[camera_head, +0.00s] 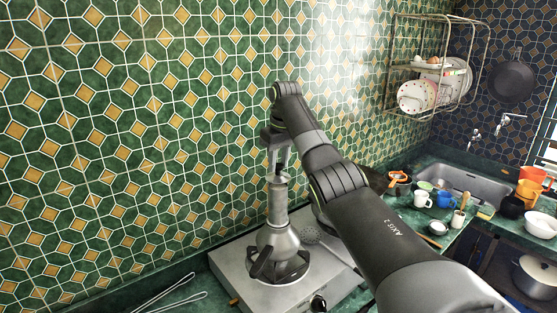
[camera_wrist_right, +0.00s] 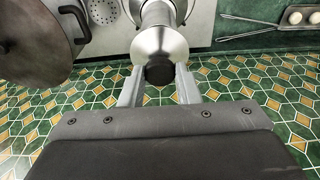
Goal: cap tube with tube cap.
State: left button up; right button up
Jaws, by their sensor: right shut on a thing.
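The tube (camera_head: 278,205) is a silver metal column rising upright from a rounded silver vessel on the gas hotplate (camera_head: 230,268). My right gripper (camera_head: 280,158) points down directly above the tube, its fingers closed on a part at the top. In the right wrist view, the fingers of my right gripper (camera_wrist_right: 160,88) are on either side of the dark knob of the tube cap (camera_wrist_right: 160,48), a silver domed piece. The cap is in line with the tube; I cannot tell whether it is seated or just above. My left gripper is not in view.
A skimmer (camera_head: 311,235) lies right of the burner. Metal tongs (camera_head: 170,295) lie at the front left. A dark round pan or lid (camera_wrist_right: 35,40) shows in the wrist view. Cups and a sink (camera_head: 455,182) are at the right. The tiled wall stands close behind.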

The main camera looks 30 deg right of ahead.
aim_at(278, 172)
jog(key=shift+p, duration=0.45)
dwell(1.0)
jog(key=shift+p, duration=0.35)
jog(key=shift+f+b, duration=0.35)
jog(key=shift+f, duration=0.85)
jog(key=o, duration=1)
jog(key=shift+o, duration=0.2)
